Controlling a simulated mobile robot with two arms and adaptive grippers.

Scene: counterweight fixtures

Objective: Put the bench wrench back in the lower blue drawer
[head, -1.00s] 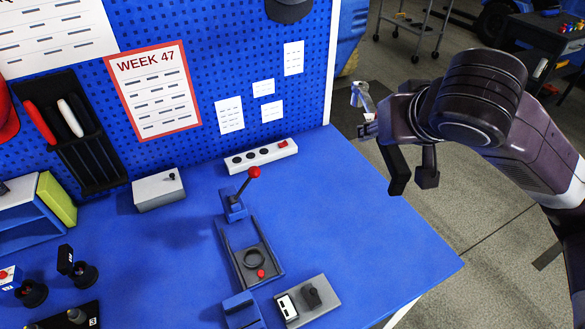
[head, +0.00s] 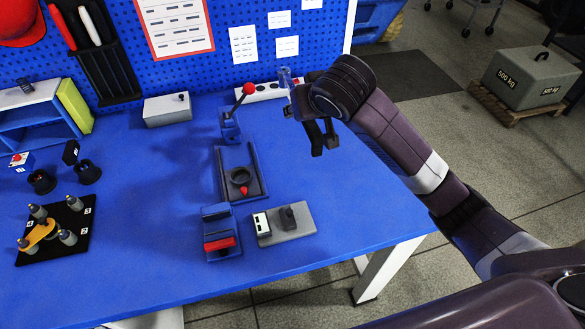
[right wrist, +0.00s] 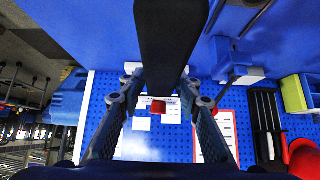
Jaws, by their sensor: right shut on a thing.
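My right gripper (head: 297,103) is above the back right part of the blue bench, near the power strip. It is shut on a dark bar (right wrist: 170,45), which lies between the fingers in the right wrist view. The bar may be the bench wrench, but I see no jaw or end that proves it. In the head view, dark pieces hang below the gripper; I cannot tell which of them is the held thing. A blue compartment unit (head: 38,113) stands at the bench's left; I cannot make out a lower drawer. My left gripper is not in view.
The bench (head: 330,205) has free room right of the grey block (head: 290,226) and the black-and-blue fixture (head: 240,177). A lever with a red knob (head: 248,89) stands up near the power strip (head: 262,92). A black plate with several pegs (head: 75,245) lies front left.

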